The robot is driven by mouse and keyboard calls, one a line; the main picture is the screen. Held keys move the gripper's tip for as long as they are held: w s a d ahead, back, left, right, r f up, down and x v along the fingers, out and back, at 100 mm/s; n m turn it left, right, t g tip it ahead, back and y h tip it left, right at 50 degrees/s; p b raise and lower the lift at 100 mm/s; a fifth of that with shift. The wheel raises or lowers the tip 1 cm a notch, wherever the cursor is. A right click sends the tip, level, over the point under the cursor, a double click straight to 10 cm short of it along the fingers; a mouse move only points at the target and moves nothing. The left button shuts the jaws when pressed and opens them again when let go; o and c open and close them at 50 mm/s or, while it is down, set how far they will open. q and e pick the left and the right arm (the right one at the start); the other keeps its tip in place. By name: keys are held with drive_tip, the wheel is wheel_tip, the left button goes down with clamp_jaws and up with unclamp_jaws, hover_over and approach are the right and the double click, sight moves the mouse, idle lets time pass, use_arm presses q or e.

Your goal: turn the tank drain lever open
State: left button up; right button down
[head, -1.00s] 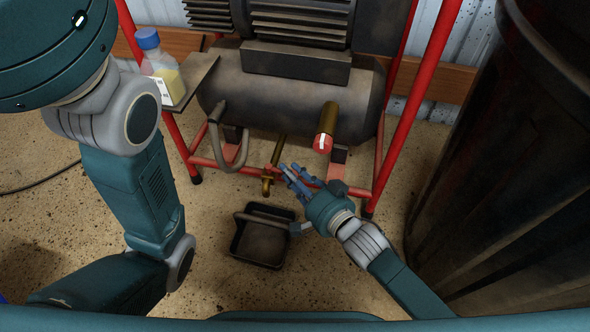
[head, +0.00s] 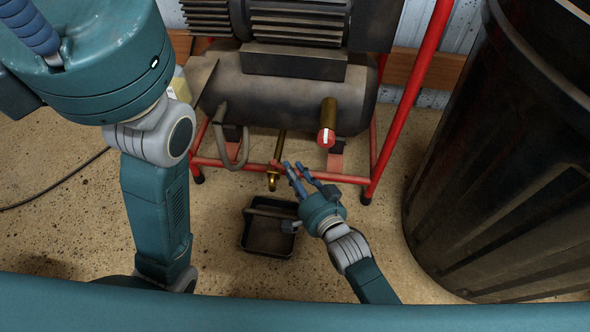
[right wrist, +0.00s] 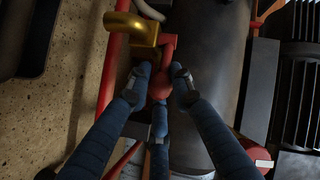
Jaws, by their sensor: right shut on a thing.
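The tank drain is a brass valve (head: 272,181) on a brass pipe under the dark tank (head: 285,95). The brass valve also shows in the right wrist view (right wrist: 134,27). Its red lever (right wrist: 169,48) has a rounded red end between my fingers. My right gripper (head: 291,168) is beside the valve on its right, and in the right wrist view (right wrist: 160,88) its blue fingers are shut on the lever. They hide part of the lever. Part of my left gripper (head: 28,28) shows at the top left; its fingertips are not clear.
A black tray (head: 270,230) with a handle sits on the floor below the valve. A red frame (head: 408,100) surrounds the tank. A capped brass pipe (head: 327,120) sticks out above right. A large dark bin (head: 490,170) stands at the right. A cable lies on the floor at left.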

drive_tip(key=c, duration=1.5)
unclamp_jaws()
drive_tip(key=shift+a, duration=0.1)
drive_tip(key=shift+s+d, duration=0.35)
drive_tip(key=shift+s, duration=0.1)
drive_tip(key=v, duration=1.1)
drive_tip(key=shift+r, duration=0.2)
drive_tip(key=shift+a, duration=0.1)
